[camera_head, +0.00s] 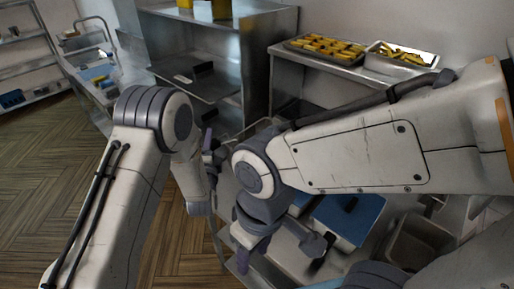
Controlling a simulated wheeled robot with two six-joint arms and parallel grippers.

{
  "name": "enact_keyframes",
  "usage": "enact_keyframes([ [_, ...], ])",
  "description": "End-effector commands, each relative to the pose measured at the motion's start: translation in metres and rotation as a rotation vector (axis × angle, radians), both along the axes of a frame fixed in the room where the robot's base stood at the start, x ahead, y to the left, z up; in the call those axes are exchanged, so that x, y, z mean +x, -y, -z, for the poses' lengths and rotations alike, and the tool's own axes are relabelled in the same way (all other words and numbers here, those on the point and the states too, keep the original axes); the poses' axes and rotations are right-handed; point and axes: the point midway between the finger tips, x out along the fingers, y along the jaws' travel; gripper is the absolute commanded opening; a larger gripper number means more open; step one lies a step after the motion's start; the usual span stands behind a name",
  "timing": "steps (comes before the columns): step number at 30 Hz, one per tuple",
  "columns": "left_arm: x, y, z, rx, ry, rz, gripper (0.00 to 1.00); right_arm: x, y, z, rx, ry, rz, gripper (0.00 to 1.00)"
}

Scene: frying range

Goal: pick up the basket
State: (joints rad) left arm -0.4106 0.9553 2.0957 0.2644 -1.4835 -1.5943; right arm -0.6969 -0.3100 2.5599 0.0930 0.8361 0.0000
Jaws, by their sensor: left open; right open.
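I cannot clearly make out the basket; my two arms cover much of the middle of the view, and it may be behind them. My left gripper (213,150) is small and partly hidden beside my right arm's wrist joint. Its dark fingers are near the middle of the picture, and I see nothing held in them. My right gripper (281,250) points downward at the lower middle, its fingers spread apart and empty. It is over a metal counter, left of a blue-topped container (350,216).
A tray of yellow fried food (325,48) and a metal pan with fries (402,57) stand on the steel counter at the back. A grey bin (418,240) is at lower right. A steel shelf unit (255,70) stands behind. The wooden floor at left is clear.

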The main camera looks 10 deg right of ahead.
Motion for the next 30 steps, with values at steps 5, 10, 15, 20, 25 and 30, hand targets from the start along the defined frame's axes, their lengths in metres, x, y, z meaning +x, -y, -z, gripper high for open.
enact_keyframes([
  [5, 0.0003, 0.0006, 0.0007, 0.0, 0.0, 0.001, 0.65, 0.0, 0.0001, 0.0006, 0.0, 0.0, 0.0, 0.5],
  [10, 0.0001, 0.0008, 0.0006, 0.0, 0.0, 0.001, 0.08, -0.0001, 0.0, 0.0006, 0.0, 0.0, 0.0, 0.5],
  [15, 0.0, 0.001, 0.0007, 0.0, -0.001, 0.001, 0.0, 0.0, 0.0001, 0.0006, 0.0, 0.0, 0.0, 0.5],
  [20, -0.0002, 0.0011, 0.0007, 0.0, -0.001, 0.002, 0.0, 0.0, 0.0001, 0.0006, 0.0, 0.0, 0.0, 0.5],
  [25, -0.0002, 0.0012, 0.0008, 0.0, -0.001, 0.002, 0.0, 0.0, 0.0001, 0.0006, 0.0, 0.0, 0.0, 0.5],
  [30, -0.0002, 0.0012, 0.0008, 0.0, -0.001, 0.002, 0.0, -0.0001, 0.0, 0.0006, 0.0, 0.0, 0.0, 0.5],
])
